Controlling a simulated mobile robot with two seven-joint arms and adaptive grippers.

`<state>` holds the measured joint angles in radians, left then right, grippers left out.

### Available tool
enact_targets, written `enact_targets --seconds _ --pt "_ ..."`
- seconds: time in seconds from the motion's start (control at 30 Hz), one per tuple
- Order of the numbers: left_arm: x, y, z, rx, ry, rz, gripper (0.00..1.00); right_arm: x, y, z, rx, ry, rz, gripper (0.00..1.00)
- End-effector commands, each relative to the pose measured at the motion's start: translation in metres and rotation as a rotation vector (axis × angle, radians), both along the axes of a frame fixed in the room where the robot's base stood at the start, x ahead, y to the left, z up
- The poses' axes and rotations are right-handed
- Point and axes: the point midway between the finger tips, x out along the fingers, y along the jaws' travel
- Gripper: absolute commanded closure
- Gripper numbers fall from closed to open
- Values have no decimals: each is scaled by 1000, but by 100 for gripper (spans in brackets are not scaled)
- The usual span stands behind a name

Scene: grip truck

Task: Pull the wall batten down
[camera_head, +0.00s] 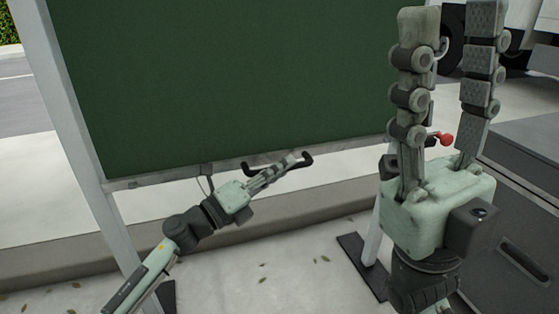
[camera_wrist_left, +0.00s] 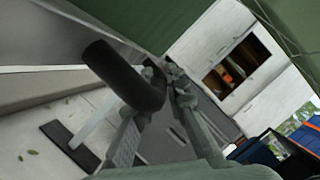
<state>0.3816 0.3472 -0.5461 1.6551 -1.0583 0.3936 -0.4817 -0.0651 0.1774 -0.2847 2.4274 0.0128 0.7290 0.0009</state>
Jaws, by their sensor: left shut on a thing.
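A large dark green wall panel (camera_head: 240,80), apparently the wall batten, hangs in a light frame and fills the upper part of the head view. A black bent handle (camera_head: 306,160) sits at its lower edge. It also shows in the left wrist view as a thick dark curved tube (camera_wrist_left: 125,72). My left gripper (camera_head: 288,164) is shut on the handle, with the handle's ends showing on both sides. My right gripper (camera_head: 450,20) stands upright in the right foreground, its two fingers wide apart and empty.
A pale post (camera_head: 72,140) stands at the left of the panel. A red knob (camera_head: 446,139) is behind my right gripper. A grey box (camera_head: 525,215) stands at the right. The left wrist view shows a white cabinet (camera_wrist_left: 205,45) with an open compartment.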

Motion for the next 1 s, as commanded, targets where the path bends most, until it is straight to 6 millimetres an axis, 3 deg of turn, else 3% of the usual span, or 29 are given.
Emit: enact_targets --seconds 0.33,0.37,0.53,0.83,1.0 --pt "-1 -1 -8 5 8 0 100 -3 1 3 -8 -13 1 60" --pt "-1 -1 -8 5 8 0 86 -3 1 3 -8 -13 1 60" --pt "-1 0 -8 5 8 0 66 -2 1 1 -7 -10 1 60" --pt "-1 1 -5 3 6 2 66 1 0 -1 3 4 0 60" --pt "-11 16 -10 3 8 3 66 0 0 0 1 0 0 60"
